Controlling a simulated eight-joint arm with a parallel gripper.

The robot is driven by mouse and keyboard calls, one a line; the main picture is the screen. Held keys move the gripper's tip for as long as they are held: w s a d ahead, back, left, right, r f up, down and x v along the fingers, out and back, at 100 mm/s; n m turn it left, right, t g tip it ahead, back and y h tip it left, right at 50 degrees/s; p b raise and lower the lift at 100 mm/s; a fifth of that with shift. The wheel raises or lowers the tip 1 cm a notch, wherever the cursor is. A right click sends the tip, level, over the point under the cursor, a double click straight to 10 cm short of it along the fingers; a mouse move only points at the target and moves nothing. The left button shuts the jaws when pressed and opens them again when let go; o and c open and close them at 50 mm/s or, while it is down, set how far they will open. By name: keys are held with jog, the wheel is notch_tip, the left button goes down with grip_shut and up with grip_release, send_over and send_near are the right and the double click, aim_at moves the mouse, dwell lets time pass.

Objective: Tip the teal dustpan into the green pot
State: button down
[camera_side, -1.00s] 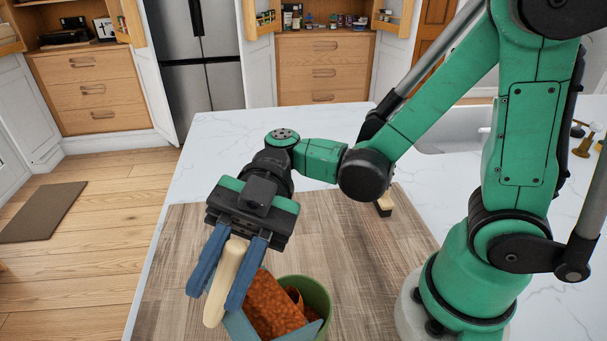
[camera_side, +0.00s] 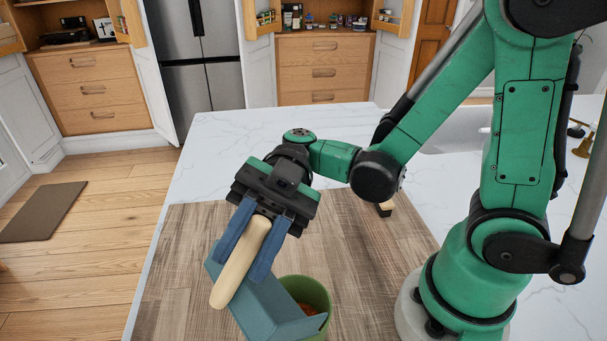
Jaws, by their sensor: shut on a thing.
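My gripper (camera_side: 247,245) is shut on the cream handle (camera_side: 240,263) of the teal dustpan (camera_side: 275,303), with a blue finger on each side of it. The dustpan is steeply tilted. Its outer underside faces the camera and its front end is over the left side of the green pot (camera_side: 322,292). The pot stands on the wood-look mat. Some orange-brown bits (camera_side: 306,309) show inside the pot. The inside of the dustpan is hidden, so I cannot tell whether anything is left in it.
The wood-look mat (camera_side: 180,270) covers the front of the white marble counter (camera_side: 215,140). A small wooden-and-black item (camera_side: 384,208) lies at the mat's back right. The mat behind the pot is clear.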

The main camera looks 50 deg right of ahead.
jog(key=w+a+f+m+t+h, duration=0.1)
jog(key=a+m+h, duration=0.2)
jog(key=a, duration=0.3)
jog(key=shift+w+f+m+h, duration=0.3)
jog(key=shift+w+h, duration=0.1)
jog(key=shift+h, duration=0.3)
jog(key=w+d+f+m+t+h, duration=0.2)
jog(key=w+d+m+t, duration=1.1)
jog(key=t, duration=0.3)
jog(key=w+d+r+m+t+h, duration=0.1)
jog(key=d+m+t+h, duration=0.4)
jog(key=d+m+h, duration=0.5)
jog(key=d+h, duration=0.1)
jog(key=d, duration=0.7)
jog(key=shift+w, duration=0.35)
jog(key=shift+a, duration=0.15)
